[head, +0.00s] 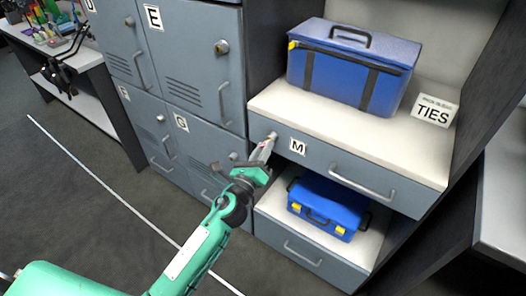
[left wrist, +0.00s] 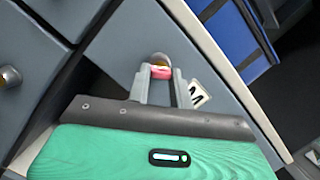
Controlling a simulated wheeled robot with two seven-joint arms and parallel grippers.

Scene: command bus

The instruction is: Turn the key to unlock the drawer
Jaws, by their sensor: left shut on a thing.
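The grey drawer marked M (head: 335,166) is shut, with its lock (head: 273,135) at the upper left of its front. My left gripper (head: 268,143) is at this lock. In the left wrist view, my left gripper (left wrist: 161,78) is shut on a small red key (left wrist: 160,72) at the round metal lock (left wrist: 160,59). The key's shaft is hidden, so I cannot tell how deep it sits. The M label (left wrist: 196,94) shows just right of the fingers.
A big blue case (head: 345,75) and a TIES sign (head: 436,110) stand on the shelf above the drawer. A smaller blue case (head: 325,207) sits below it. Grey lockers (head: 190,60) line the left side. The floor at left is clear.

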